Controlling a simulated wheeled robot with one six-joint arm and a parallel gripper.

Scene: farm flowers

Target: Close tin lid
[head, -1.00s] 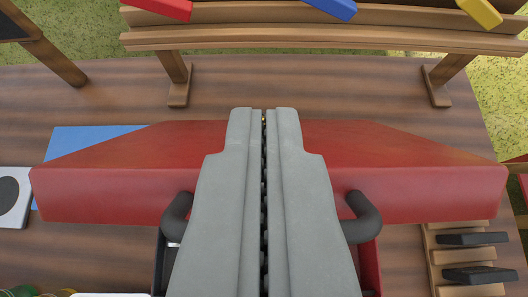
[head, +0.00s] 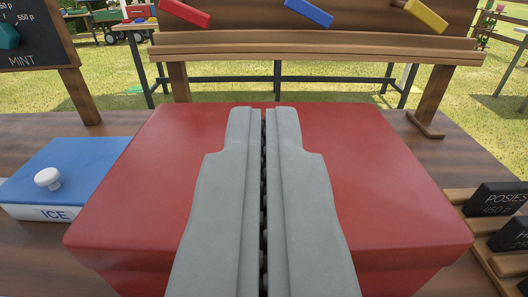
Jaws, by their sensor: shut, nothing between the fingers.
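The red tin lid (head: 385,190) fills the middle of the head view, its broad top face showing. Its front edge runs across the lower part of the picture, with a darker red part (head: 420,282) below it on the right. My gripper (head: 264,112) is shut and empty, its grey fingers pointing forward over the middle of the lid. I cannot tell whether the fingers touch the lid. The fingers hide the lid's centre, and whether the lid sits fully down cannot be seen.
A blue-lidded ICE box (head: 75,165) with a white knob stands on the left. A wooden rack (head: 320,50) with coloured blocks stands behind. Black price signs (head: 495,200) sit on the right.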

